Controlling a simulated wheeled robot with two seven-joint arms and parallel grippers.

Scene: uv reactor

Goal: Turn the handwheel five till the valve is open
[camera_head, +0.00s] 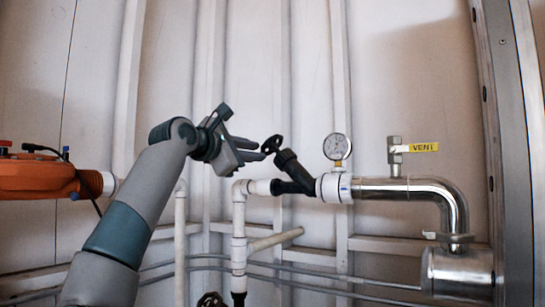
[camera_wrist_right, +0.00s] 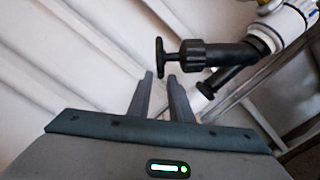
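A small black handwheel (camera_head: 272,144) sits on the end of a dark angled valve body (camera_head: 293,170) on the pipework, right of centre in the head view. The right wrist view shows the handwheel (camera_wrist_right: 160,57) side-on as a T shape, on its stem. My right gripper (camera_head: 258,149) is just left of the handwheel in the head view, fingers pointing towards it. My left gripper is not in view.
A pressure gauge (camera_head: 337,147) and a yellow-tagged VENT valve (camera_head: 420,147) stand to the right, above a shiny steel pipe (camera_head: 405,188). White pipes (camera_head: 239,220) run below. An orange unit (camera_head: 40,178) is at the left. Another dark handwheel (camera_head: 210,300) shows at the bottom edge.

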